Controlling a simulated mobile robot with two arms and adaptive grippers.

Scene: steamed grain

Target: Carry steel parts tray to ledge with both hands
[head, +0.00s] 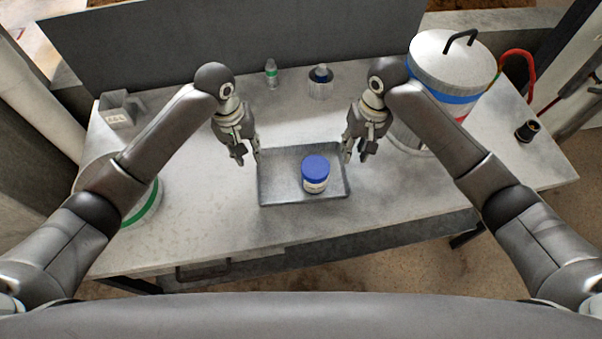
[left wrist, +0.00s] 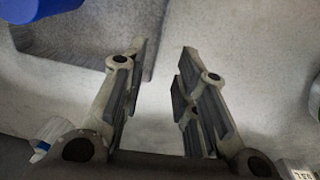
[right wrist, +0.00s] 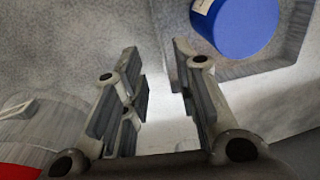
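The steel parts tray (head: 280,189) is a shallow grey rectangle on the table. A white jar with a blue lid (head: 315,172) stands in it. My left gripper (head: 249,160) is by the tray's left side; in the left wrist view its fingers (left wrist: 160,85) are apart with the tray's edge (left wrist: 95,62) close to one finger and only table between them. My right gripper (head: 354,158) is by the tray's right side; in the right wrist view its fingers (right wrist: 155,85) are apart and the tray's wall (right wrist: 262,62) shows beside one finger. Contact cannot be told.
A large lidded drum (head: 450,62) stands at the back right, partly behind my right arm. A green-banded container (head: 145,208) is behind my left arm. The front table surface (head: 200,215) is clear.

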